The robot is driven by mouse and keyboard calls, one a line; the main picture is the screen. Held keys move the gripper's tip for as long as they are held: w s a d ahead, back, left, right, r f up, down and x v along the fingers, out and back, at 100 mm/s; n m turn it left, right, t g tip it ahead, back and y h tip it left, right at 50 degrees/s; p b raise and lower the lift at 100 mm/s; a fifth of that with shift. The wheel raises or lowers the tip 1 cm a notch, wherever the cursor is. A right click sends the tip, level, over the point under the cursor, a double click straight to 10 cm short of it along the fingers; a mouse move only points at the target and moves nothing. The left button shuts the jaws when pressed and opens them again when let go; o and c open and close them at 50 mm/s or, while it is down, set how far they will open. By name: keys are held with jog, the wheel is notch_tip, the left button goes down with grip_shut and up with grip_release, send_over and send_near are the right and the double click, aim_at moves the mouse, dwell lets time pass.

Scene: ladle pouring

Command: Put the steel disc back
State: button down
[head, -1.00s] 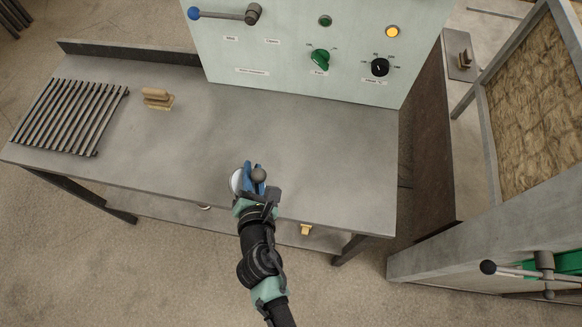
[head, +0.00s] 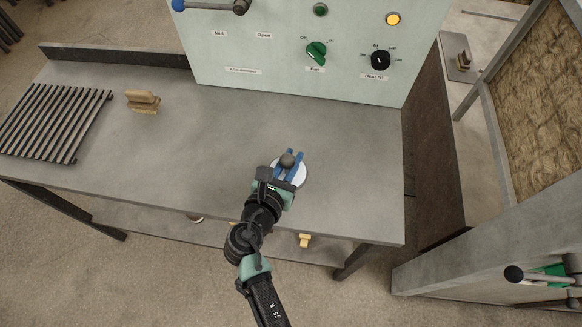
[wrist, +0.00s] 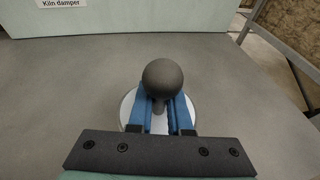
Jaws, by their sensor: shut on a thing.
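The steel disc (head: 298,177) is a bright round plate with a dark ball-shaped knob (head: 288,160) on top. It is over the grey bench top (head: 225,160), right of the bench's middle and near its front. My gripper (head: 288,166) has blue fingers shut on the knob's stem. In the wrist view the knob (wrist: 165,79) stands above the fingers and the disc's rim (wrist: 130,104) shows around them. I cannot tell whether the disc touches the bench.
A slatted rack (head: 54,123) and a wooden brush (head: 143,102) are at the bench's left. A pale green control panel (head: 290,50) with knobs and a lever stands along the back. The bench around the disc is clear. A yellow object (head: 305,240) shows below the front edge.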

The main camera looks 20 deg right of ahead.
aim_at(291, 167)
jog(key=shift+f+b, duration=0.4)
jog(key=shift+f, duration=1.15)
jog(key=shift+f, duration=0.15)
jog(key=c, duration=0.8)
grip_release()
jog(key=shift+c, duration=0.2)
